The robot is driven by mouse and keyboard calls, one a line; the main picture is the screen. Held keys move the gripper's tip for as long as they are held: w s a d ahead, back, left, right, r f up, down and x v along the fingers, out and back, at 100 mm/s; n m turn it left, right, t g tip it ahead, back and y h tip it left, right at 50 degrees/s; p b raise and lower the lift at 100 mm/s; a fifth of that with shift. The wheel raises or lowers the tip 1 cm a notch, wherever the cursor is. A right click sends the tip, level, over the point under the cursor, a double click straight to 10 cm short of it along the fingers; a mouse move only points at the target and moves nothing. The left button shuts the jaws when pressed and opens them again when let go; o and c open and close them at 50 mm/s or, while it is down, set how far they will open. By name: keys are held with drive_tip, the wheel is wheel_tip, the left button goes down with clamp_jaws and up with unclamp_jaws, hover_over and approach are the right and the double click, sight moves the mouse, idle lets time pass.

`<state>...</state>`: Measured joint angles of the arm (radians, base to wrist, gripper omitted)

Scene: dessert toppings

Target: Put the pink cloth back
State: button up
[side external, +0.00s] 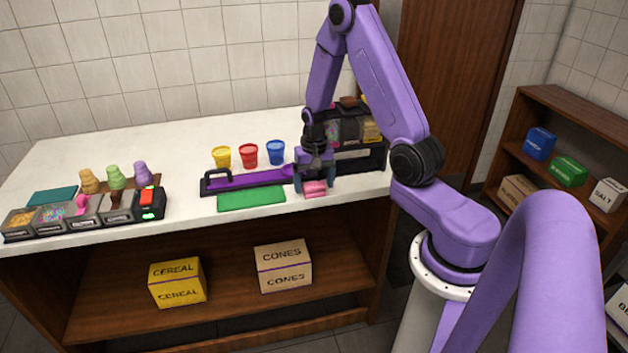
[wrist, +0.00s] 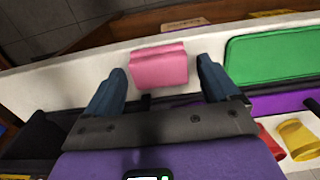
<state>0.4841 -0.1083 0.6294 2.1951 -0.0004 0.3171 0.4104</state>
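The pink cloth (side external: 315,188) is a small folded block on the white counter, near its front edge and just right of the green mat. In the wrist view the pink cloth (wrist: 159,67) lies between and slightly beyond my fingertips, with a gap on both sides. My gripper (side external: 315,183) points down over the cloth. In the wrist view my gripper (wrist: 160,85) has its two blue fingers spread wide and is empty.
A green mat (side external: 251,198) and a purple tray with a handle (side external: 250,180) lie left of the cloth. Yellow (side external: 222,157), red (side external: 248,155) and blue (side external: 275,152) cups stand behind. A dark topping dispenser (side external: 360,150) is close on the right.

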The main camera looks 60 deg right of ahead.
sight(314, 184)
wheel_tip(314, 184, up, 12)
drive_tip(key=f, duration=0.1)
drive_tip(key=a+r+n, duration=0.3)
drive_tip(key=a+n, duration=0.1)
drive_tip(key=a, duration=0.4)
drive_tip(key=s+a+r+n, duration=0.2)
drive_tip(key=s+a+n, duration=0.35)
drive_tip(key=a, duration=0.25)
drive_tip(key=s+a+r+n, duration=0.1)
drive_tip(key=s+a+n, duration=0.2)
drive_tip(key=s+n, duration=0.3)
drive_tip(key=s+a+n, duration=0.3)
drive_tip(key=s+n, duration=0.3)
drive_tip(key=s, duration=0.6)
drive_tip(key=shift+a+r, duration=0.3)
drive_tip(key=shift+r, duration=0.05)
